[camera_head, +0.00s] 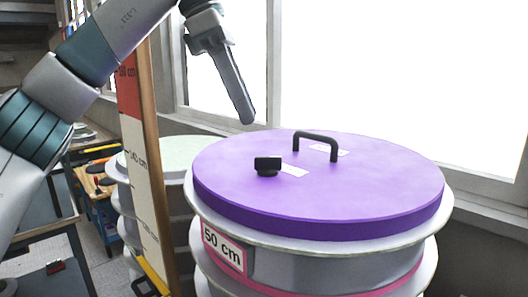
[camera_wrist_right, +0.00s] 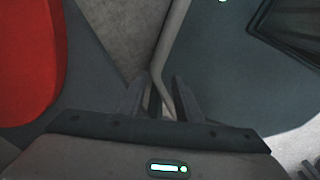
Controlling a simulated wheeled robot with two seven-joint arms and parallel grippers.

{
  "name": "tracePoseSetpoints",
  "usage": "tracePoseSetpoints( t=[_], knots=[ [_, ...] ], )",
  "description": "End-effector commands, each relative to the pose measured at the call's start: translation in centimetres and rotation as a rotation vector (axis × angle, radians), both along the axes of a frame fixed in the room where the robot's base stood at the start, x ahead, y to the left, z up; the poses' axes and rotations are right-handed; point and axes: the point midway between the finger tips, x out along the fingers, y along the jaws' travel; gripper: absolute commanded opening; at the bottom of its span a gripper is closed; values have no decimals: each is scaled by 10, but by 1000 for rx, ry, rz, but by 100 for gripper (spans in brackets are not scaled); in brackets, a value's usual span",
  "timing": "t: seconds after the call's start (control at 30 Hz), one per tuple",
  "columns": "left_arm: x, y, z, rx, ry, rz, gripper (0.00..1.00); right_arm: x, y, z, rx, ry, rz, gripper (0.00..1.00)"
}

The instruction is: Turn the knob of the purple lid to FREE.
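The purple lid (camera_head: 370,190) lies on a grey drum mould in the head view. Its black knob (camera_head: 267,165) stands on the left part of the lid, with a small white label beside it whose lettering is too small to read. My left gripper (camera_head: 246,117) hangs above the lid's back left edge, pointing down, apart from the knob and holding nothing visible. Its fingers overlap from this side, so the gap cannot be judged.
A black arched handle (camera_head: 316,140) stands on the lid behind the knob. A wooden measuring post (camera_head: 150,190) and a pale-topped drum (camera_head: 165,150) stand to the left. The window sill (camera_head: 480,205) runs behind. A red object (camera_wrist_right: 30,60) is left in the right wrist view.

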Motion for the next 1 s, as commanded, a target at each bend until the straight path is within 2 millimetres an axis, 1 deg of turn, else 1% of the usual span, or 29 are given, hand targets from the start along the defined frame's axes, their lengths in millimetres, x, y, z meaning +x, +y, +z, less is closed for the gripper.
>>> tracePoseSetpoints(
  t=[0.03, 0.3, 0.5, 0.7, 0.97, 1.0],
  knots=[
    [0, -3, -9, -1, 1, -3, 30, 0, 0, 2, 0, 0, 0, 31],
    [0, -21, -51, 1, 2, -1, 30, 0, 0, 14, 0, 0, 0, 31],
    [0, -31, -73, -1, 0, 0, 30, 0, 0, 20, 0, 0, 0, 31],
    [0, -35, -84, -1, 0, 0, 30, 0, 0, 22, 0, 0, 0, 31],
    [0, -35, -85, -1, -1, 0, 30, 0, 0, 21, 0, 0, 0, 31],
    [0, -35, -85, -1, -1, 0, 27, 0, 0, 21, 0, 0, 0, 31]
  ],
)
